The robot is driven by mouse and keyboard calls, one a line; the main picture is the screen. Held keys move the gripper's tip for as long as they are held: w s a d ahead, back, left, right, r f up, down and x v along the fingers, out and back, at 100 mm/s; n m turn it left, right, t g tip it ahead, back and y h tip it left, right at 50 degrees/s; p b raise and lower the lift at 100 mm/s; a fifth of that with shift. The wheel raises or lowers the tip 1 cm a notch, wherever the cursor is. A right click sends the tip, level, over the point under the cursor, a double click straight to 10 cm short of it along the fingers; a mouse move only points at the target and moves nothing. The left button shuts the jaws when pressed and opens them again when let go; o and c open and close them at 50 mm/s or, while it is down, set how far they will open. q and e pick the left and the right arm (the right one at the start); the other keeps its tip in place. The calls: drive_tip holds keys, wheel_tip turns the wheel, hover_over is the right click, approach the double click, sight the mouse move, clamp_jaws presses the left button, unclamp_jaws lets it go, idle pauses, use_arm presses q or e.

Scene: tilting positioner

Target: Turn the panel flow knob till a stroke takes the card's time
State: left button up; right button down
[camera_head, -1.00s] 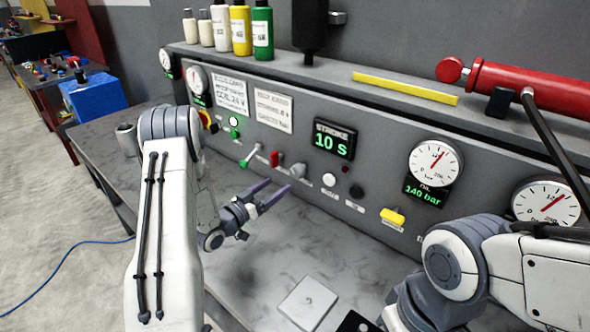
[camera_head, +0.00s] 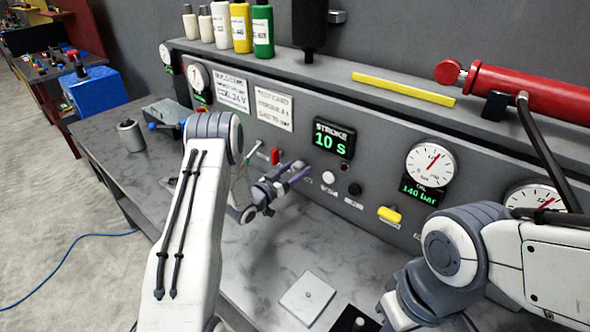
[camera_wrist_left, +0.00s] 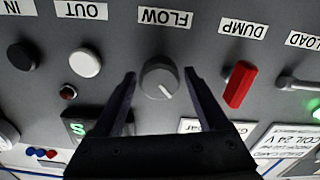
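The grey flow knob (camera_wrist_left: 159,78) sits under the FLOW label in the left wrist view, where the panel appears upside down; its white mark points to the lower right. My left gripper (camera_wrist_left: 160,85) is open, with a finger on each side of the knob; contact is not clear. In the head view my left gripper (camera_head: 292,175) is at the panel and largely hides the knob. The stroke display (camera_head: 333,141) reads 10 s. Two white cards, the left card (camera_head: 228,88) and right card (camera_head: 273,107), are on the panel; the right one's small print is unclear. My right gripper is out of view.
The red dump lever (camera_wrist_left: 240,84) is close beside the knob. A white button (camera_head: 328,178), black button (camera_head: 355,188) and yellow handle (camera_head: 390,214) lie right of it. The oil display (camera_head: 421,193) reads 140 bar. A white plate (camera_head: 307,294) lies on the bench.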

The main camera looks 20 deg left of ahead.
use_arm(q)
drive_tip(key=c, duration=1)
drive_tip(key=shift+f+m+b, duration=0.15)
drive_tip(key=shift+m+b, duration=0.35)
drive_tip(key=shift+b, duration=0.45)
drive_tip(key=m+b, duration=0.6)
drive_tip(key=b, duration=0.2)
drive_tip(key=shift+f, duration=0.1)
drive_tip(key=shift+s+r+m+b, duration=0.1)
drive_tip(key=shift+r+m+b, duration=0.1)
drive_tip(key=shift+m+b, duration=0.9)
drive_tip(key=o, duration=1.4)
drive_tip(key=shift+d, duration=0.1)
drive_tip(key=shift+c, duration=0.2)
